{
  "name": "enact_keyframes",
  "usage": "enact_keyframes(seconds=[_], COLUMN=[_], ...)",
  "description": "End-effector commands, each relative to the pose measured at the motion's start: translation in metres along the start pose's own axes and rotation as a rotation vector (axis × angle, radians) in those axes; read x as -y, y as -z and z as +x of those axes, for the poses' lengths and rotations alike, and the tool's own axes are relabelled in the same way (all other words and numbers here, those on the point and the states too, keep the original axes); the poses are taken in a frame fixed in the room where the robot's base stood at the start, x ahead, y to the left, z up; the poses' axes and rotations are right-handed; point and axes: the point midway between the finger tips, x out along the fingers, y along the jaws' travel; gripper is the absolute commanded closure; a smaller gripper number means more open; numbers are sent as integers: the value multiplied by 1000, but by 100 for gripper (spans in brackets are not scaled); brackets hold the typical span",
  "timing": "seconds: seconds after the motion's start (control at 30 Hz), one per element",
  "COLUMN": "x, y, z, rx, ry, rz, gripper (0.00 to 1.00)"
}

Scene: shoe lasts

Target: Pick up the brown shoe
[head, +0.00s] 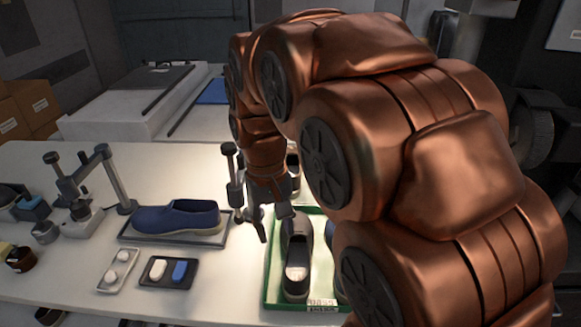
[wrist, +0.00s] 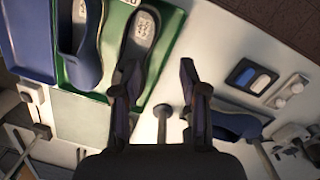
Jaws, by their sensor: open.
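A dark brown shoe (head: 297,262) lies in a green tray (head: 267,283) on the white table, with its opening toward the front. The wrist view shows what looks like the same shoe (wrist: 141,38), its grey insole visible, ahead of my fingers. My gripper (head: 270,222) points down beside the left edge of the green tray, near the shoe's far end. In the wrist view my gripper (wrist: 154,82) has its two fingers spread, with nothing held. The arm hides part of the tray's right side.
A blue shoe (head: 178,217) sits on a dark tray left of my gripper. A second shoe (wrist: 86,55) shares the green tray. A small tray (head: 168,272) with white and blue pieces and a metal stand (head: 118,185) are to the left.

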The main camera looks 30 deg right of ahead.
Motion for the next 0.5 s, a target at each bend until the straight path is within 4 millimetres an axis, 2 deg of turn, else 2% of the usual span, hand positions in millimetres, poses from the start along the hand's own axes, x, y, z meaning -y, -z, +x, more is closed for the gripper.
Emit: enact_keyframes(seconds=[0.03,0.1,0.3,0.5], x=[-4,-9,-25,-46], y=[17,39,97,153], z=[-3,-9,-22,-26], rx=[-3,-7,-23,-32], ry=[-2,-4,-11,-15], rz=[21,46,111,170], gripper=[57,57,57,57])
